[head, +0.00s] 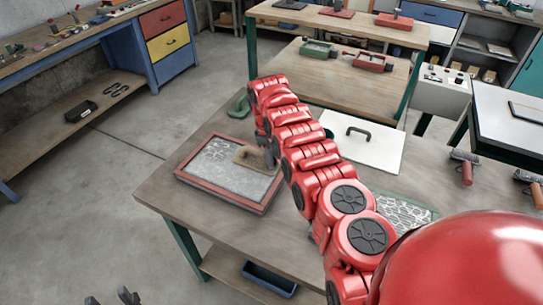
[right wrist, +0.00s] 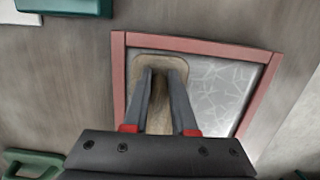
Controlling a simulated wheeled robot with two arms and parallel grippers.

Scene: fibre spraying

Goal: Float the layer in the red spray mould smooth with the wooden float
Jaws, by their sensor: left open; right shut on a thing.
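The red spray mould (head: 228,196) lies on the table, left of my red right arm; it also shows in the right wrist view (right wrist: 118,75). Its grey layer (head: 215,165) has pale strand marks, clear at the right in the wrist view (right wrist: 220,85); part of it looks plainer in the head view. The wooden float (head: 246,156) is over the layer, near one corner in the wrist view (right wrist: 180,70). My right gripper (right wrist: 160,75) is shut on its handle. I cannot tell whether the float touches the layer. My left gripper (head: 115,297) is open and empty at the bottom left.
A white lid with a dark handle (head: 385,150) lies behind my arm. A green-framed mould (head: 405,215) is partly hidden by my arm. A green handled thing (head: 237,104) stands at the far table edge. Rollers (head: 466,168) lie at the right. Bare tabletop surrounds the red mould's left.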

